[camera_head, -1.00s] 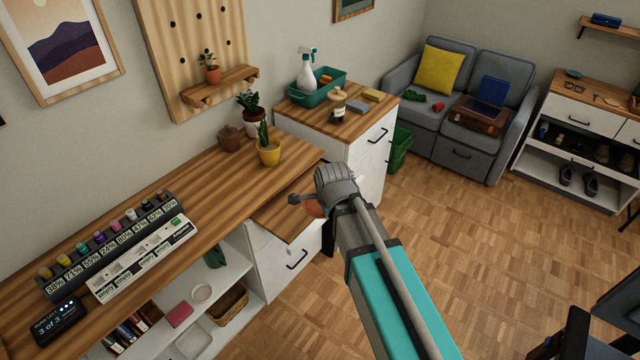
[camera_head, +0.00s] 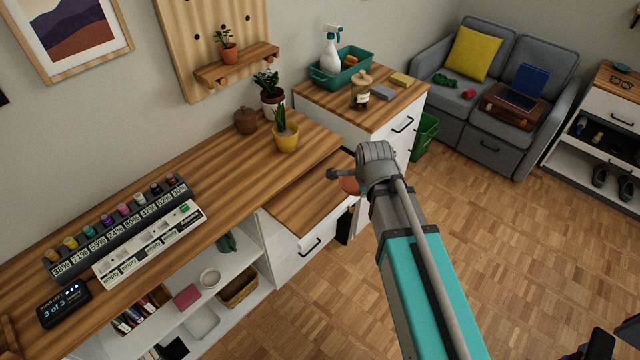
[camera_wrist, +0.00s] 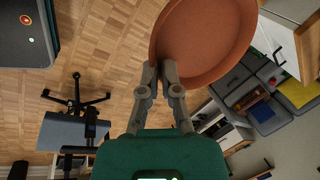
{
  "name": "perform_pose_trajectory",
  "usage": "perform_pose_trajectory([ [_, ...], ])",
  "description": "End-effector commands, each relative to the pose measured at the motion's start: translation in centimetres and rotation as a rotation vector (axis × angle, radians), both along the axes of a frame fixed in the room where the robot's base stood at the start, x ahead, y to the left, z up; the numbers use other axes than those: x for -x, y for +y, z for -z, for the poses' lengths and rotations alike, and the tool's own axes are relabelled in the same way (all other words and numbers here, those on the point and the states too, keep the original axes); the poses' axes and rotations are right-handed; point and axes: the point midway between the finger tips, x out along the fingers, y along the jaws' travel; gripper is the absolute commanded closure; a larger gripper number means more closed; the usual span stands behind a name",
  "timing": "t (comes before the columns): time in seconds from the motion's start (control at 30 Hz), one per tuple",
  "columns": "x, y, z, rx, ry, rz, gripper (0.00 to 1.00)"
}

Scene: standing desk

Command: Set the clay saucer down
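The clay saucer (camera_wrist: 205,40) is a round, shallow terracotta dish. In the wrist view my gripper (camera_wrist: 160,68) is shut on its rim, and the saucer is seen nearly face-on. In the head view the saucer (camera_head: 349,186) is mostly hidden behind my wrist, with only a small orange part showing. My gripper is also largely hidden there. In that picture the saucer overlaps the right end of the lower wooden top beside the desk; I cannot tell its height above it.
The long wooden desk (camera_head: 150,185) carries a yellow-potted plant (camera_head: 285,136), a brown lidded pot (camera_head: 246,121) and a bottle rack (camera_head: 130,235). The lower wooden top (camera_head: 305,200) is mostly bare. A white cabinet (camera_head: 385,112) holds a teal tub (camera_head: 340,70) and a jar (camera_head: 361,92).

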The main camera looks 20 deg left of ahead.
Motion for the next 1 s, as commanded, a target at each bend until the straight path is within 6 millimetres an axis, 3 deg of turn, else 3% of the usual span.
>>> perform_pose_trajectory([
  [0.27,0.3,0.4,0.9,-0.001,-0.001,-0.047,1.00],
  [0.6,2.1,3.2,3.2,-0.006,-0.005,-0.257,1.00],
  [1.0,2.5,3.8,3.4,-0.008,-0.008,-0.306,1.00],
])
